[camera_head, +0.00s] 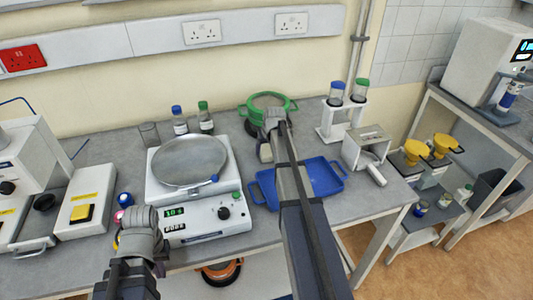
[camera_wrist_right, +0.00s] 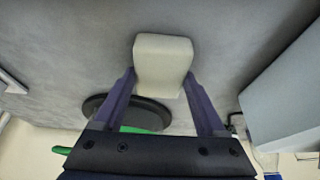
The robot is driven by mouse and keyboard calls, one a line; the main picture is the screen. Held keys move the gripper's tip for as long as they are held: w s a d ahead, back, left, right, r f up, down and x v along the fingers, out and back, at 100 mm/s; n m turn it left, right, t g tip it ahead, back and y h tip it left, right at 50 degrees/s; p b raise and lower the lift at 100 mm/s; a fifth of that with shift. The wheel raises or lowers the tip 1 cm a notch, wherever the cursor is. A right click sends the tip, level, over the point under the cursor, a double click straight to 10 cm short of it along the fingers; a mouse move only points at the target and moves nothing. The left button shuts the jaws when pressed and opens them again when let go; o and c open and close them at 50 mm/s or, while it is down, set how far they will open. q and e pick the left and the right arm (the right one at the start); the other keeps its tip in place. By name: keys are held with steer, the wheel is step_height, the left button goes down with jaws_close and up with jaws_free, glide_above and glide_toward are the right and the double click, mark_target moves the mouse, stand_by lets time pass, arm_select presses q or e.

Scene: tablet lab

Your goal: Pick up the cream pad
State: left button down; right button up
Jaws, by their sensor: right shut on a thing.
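The cream pad (camera_wrist_right: 163,62) is a pale rounded block in the right wrist view. It sits between the two purple fingers of my right gripper (camera_wrist_right: 161,82), which are shut on its sides. In the head view my right gripper (camera_head: 272,122) is at the back of the bench, in front of the green-handled pan; I cannot make out the pad there. My left gripper (camera_head: 140,222) is low in the head view, in front of the balance; its fingers cannot be made out.
A balance (camera_head: 205,212) with a round metal pan stands left of my right arm. A blue tray (camera_head: 325,175) lies under that arm. The green-handled pan (camera_head: 290,105) is at the back, beside a white stand (camera_head: 333,122) with vials. A grey box (camera_head: 365,150) stands to the right.

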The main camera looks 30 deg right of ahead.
mark_target(267, 150)
steer(key=shift+c, duration=0.8)
steer(key=shift+r, duration=0.1)
step_height(267, 150, up, 10)
steer(key=p, duration=1)
steer(key=shift+r, duration=0.2)
